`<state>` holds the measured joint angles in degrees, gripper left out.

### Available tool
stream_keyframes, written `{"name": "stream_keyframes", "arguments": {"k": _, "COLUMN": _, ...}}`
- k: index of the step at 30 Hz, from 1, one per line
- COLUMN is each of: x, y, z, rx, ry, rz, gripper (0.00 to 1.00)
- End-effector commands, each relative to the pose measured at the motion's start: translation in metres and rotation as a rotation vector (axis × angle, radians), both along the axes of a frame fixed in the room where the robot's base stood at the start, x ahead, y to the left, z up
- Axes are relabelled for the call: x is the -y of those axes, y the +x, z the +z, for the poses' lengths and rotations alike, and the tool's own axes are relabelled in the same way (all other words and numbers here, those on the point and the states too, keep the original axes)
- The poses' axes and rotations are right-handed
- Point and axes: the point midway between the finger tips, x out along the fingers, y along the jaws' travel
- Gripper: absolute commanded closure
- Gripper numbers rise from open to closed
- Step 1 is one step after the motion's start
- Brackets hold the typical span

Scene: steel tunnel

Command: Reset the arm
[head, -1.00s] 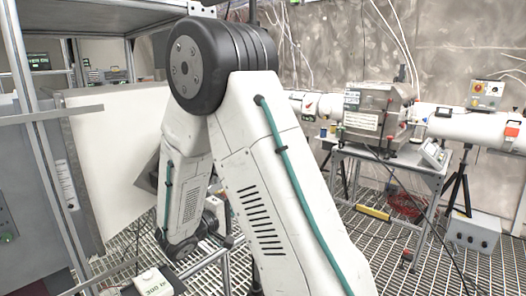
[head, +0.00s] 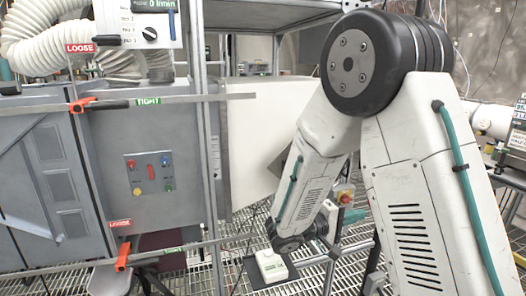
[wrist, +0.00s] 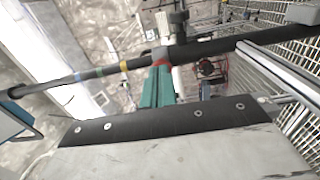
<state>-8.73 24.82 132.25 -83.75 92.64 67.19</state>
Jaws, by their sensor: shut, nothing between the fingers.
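My arm stands folded on the right of the head view, with its forearm hanging down from the big black elbow joint. My gripper (head: 325,228) is at the low end of the forearm, near the grated floor. It is small and partly hidden there; it is shut and empty. In the wrist view, a pale plate with a dark screwed edge fills the bottom, and a teal part with a red band stands above it.
A grey cabinet (head: 95,180) with latch bars and a button panel (head: 150,173) stands left. A beige panel (head: 262,125) is close behind my forearm. A small pale box (head: 271,265) sits low beside the wrist. A steel post (head: 205,180) rises left of the arm.

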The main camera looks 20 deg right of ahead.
Motion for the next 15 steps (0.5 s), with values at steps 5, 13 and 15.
{"name": "stream_keyframes", "arguments": {"k": 5, "x": 0.000, "y": -0.002, "z": -0.004, "rx": -0.086, "ry": 0.017, "rz": -0.008, "gripper": 1.00}}
{"name": "stream_keyframes", "arguments": {"k": 13, "x": -0.007, "y": -0.073, "z": -0.022, "rx": -0.395, "ry": 0.307, "rz": -0.216, "gripper": 1.00}}
{"name": "stream_keyframes", "arguments": {"k": 15, "x": -0.013, "y": -0.092, "z": -0.019, "rx": -0.429, "ry": 0.406, "rz": -0.256, "gripper": 1.00}}
